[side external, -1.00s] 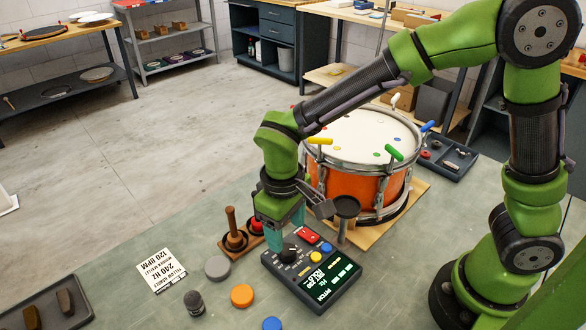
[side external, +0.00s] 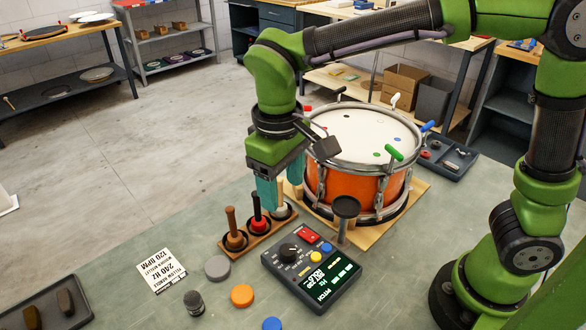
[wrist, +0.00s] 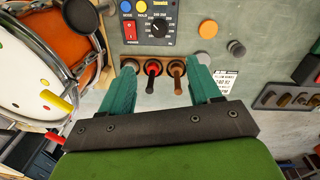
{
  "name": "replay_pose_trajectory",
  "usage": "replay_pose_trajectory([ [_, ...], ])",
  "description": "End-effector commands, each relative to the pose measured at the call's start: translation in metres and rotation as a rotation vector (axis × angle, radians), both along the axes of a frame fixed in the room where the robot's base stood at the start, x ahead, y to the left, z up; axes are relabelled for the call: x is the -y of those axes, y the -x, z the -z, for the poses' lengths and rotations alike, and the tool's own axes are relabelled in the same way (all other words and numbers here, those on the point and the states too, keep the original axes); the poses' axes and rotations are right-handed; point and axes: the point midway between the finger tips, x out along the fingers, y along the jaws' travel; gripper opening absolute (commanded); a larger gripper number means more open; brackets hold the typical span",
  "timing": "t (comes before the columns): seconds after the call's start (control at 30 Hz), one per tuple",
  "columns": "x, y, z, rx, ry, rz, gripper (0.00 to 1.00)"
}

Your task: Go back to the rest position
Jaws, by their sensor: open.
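My gripper (side external: 277,190) is open and empty, pointing down above the right part of the mallet stand. In the wrist view my gripper (wrist: 163,98) shows two teal fingers spread apart. The dark control box (side external: 315,287) stands apart from my gripper, with a black knob (side external: 289,252), a red switch (side external: 306,235) and a lit screen.
The orange drum (side external: 345,187) with coloured handles on its rim stands close right of my gripper. A black round pad on a post (side external: 346,207) is between drum and box. Discs, a printed card (side external: 162,271) and a dark tray (side external: 48,310) lie left.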

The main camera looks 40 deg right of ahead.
Motion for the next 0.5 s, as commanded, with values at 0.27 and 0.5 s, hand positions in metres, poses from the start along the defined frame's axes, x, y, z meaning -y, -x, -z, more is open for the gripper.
replay_pose_trajectory([
  [0.27,0.03,0.021,0.002,0.084,-0.139,0.054,0.62],
  [0.5,0.098,0.054,-0.018,0.3,-0.314,0.273,0.62],
])
